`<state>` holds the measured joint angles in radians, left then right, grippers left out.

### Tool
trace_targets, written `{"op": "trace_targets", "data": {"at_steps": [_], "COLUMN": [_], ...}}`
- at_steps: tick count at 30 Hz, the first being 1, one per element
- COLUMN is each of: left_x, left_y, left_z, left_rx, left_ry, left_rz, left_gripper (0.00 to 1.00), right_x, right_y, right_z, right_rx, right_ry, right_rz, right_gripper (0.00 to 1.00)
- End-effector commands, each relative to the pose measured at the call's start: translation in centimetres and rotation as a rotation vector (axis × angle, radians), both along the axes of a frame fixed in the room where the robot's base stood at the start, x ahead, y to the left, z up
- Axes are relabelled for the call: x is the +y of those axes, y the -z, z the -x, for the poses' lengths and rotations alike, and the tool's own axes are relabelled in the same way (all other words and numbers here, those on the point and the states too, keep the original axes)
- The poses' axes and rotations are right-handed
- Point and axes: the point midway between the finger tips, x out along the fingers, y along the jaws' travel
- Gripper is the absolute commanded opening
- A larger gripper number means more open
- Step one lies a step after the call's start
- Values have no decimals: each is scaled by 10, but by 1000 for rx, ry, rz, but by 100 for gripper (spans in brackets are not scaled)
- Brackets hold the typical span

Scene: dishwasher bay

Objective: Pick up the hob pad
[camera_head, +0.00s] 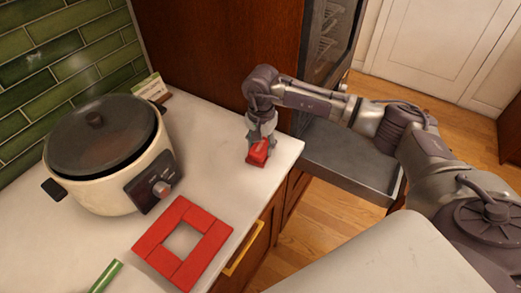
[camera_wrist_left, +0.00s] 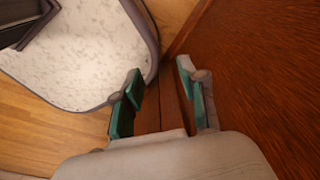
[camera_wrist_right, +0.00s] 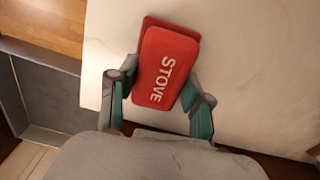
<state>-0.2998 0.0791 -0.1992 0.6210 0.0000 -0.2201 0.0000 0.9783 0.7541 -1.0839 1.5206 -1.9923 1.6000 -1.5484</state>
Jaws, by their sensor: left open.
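The likely hob pad is a red block lettered "STOVE" (camera_wrist_right: 166,68). In the head view, the red block (camera_head: 258,152) is at the counter's right edge, directly under my right gripper (camera_head: 262,136). In the right wrist view, the fingers of my right gripper (camera_wrist_right: 160,85) are on either side of the block's near part. I cannot tell whether they press on it, nor whether the block is lifted. My left gripper (camera_wrist_left: 158,75) is open and empty in the left wrist view, beside brown wood. It does not show in the head view.
A red square frame (camera_head: 155,238) lies flat on the white counter (camera_head: 222,182). A cream cooker with a dark lid (camera_head: 98,135) stands at left. A green object (camera_head: 106,276) shows at the bottom edge. A grey open door (camera_head: 350,165) lies low beyond the counter's right end.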

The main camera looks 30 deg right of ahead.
Motion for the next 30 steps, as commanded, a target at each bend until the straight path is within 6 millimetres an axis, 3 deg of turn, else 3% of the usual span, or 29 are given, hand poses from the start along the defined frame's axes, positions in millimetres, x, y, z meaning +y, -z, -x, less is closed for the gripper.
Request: {"op": "trace_targets", "data": {"at_steps": [1,4,5,14,24,30], "left_x": [0,0,0,0,0,0], "left_y": [0,0,0,4,25,29], "left_z": [0,0,0,0,0,0], "left_rx": [0,0,0,0,0,1], "left_ry": [0,0,0,1,1,1], "left_rz": [0,0,0,0,0,0], "left_gripper": [42,42,42,42,42,42], "right_x": [0,0,0,0,0,0], "right_y": [0,0,0,-8,-72,-96], "right_z": [0,0,0,-1,-1,-1], "right_rx": [0,0,0,-3,-6,-1], "right_ry": [0,0,0,0,1,0], "right_rz": [0,0,0,0,1,0], "right_gripper": [32,16,15,14,14,14]}}
